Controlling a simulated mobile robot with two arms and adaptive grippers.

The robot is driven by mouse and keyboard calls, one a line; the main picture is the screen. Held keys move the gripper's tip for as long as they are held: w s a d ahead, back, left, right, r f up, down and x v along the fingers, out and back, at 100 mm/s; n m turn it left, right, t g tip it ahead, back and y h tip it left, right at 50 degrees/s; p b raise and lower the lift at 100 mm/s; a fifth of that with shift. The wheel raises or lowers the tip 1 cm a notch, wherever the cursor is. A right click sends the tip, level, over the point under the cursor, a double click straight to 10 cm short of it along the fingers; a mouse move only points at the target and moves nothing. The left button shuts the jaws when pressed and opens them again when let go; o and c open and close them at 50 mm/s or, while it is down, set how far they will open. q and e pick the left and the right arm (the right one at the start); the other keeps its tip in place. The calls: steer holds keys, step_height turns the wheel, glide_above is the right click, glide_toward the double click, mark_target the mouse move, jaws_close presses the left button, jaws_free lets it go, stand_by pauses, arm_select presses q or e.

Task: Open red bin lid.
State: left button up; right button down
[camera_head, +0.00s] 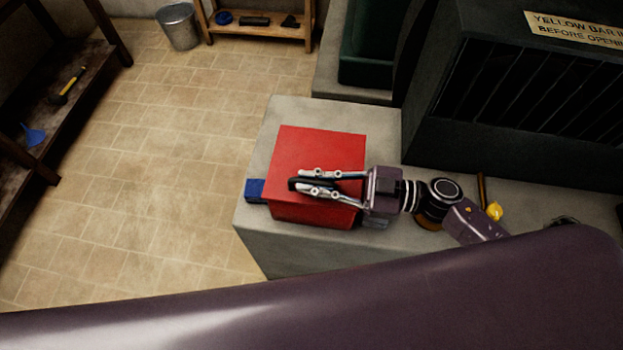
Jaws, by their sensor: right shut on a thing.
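The red bin (312,216) stands on a grey concrete block. Its red lid (318,148) lies flat over the top, and no opening into the bin shows. My right gripper (301,182) reaches in from the right over the lid. Its two fingers are shut on a dark handle (313,185) on the lid. The fingers and the gripper body cover part of the lid and the bin's right side. My left gripper is not in view.
A blue object (255,189) sits against the bin's left side. A yellow item (494,210) lies on the concrete right of my wrist. A dark slatted machine (530,90) with a sign stands behind. Tiled floor at left is clear; a metal bucket (179,27) stands far back.

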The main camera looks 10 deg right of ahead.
mark_target(317, 168)
steer(key=w+d+r+m+p, duration=0.1)
steer(key=w+r+m+p, duration=0.4)
steer(key=r+p, duration=0.4)
steer(key=shift+w+d+p, duration=0.3)
steer(key=shift+d+p, duration=0.1)
steer(key=shift+p, duration=0.65)
steer(key=shift+r, duration=0.1)
steer(key=c, duration=2)
jaws_free()
steer(key=shift+d, duration=0.1)
steer(key=v, duration=1.2)
